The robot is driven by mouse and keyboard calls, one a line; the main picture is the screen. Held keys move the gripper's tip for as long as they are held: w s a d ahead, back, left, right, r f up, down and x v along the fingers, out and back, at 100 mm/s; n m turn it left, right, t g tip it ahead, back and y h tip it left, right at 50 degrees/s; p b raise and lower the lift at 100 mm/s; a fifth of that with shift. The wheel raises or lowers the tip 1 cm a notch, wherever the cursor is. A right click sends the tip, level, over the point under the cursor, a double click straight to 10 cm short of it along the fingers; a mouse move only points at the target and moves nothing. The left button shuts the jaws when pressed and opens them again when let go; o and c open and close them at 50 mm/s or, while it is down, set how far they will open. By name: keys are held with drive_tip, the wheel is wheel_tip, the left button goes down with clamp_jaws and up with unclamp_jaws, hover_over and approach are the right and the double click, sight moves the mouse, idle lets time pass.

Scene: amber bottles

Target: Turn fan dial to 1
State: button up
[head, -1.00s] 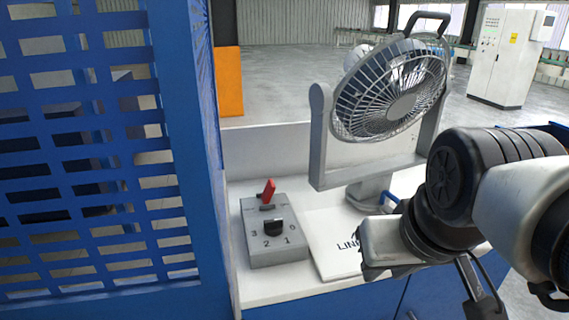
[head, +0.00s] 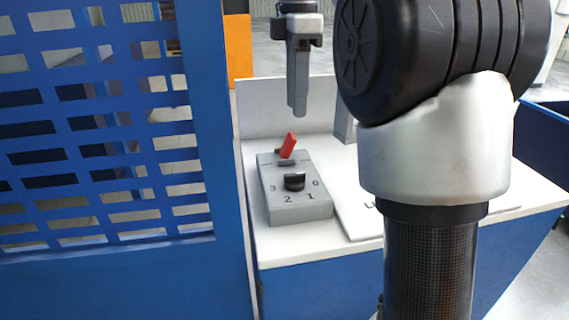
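The grey control box (head: 298,208) lies on the white counter in the head view. Its black fan dial (head: 294,181) has the numbers 3, 2, 1 and 0 around it; which number it points to I cannot make out. A red switch lever (head: 288,145) sticks up, tilted, at the box's far end. My gripper (head: 299,112) points down above and behind the box, apart from the dial. Its fingers overlap in this view, so their gap is not clear. The fan is hidden behind my arm, except a bit of its grey stand (head: 343,122).
A blue slatted panel (head: 225,150) stands close on the left of the box. The white counter (head: 300,243) has a low back wall (head: 262,108). A white sheet (head: 365,222) lies right of the box, partly covered by my arm.

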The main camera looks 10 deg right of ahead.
sight(295, 174)
wheel_tip(295, 174, down, 16)
drive_tip(key=b, duration=0.3)
clamp_jaws()
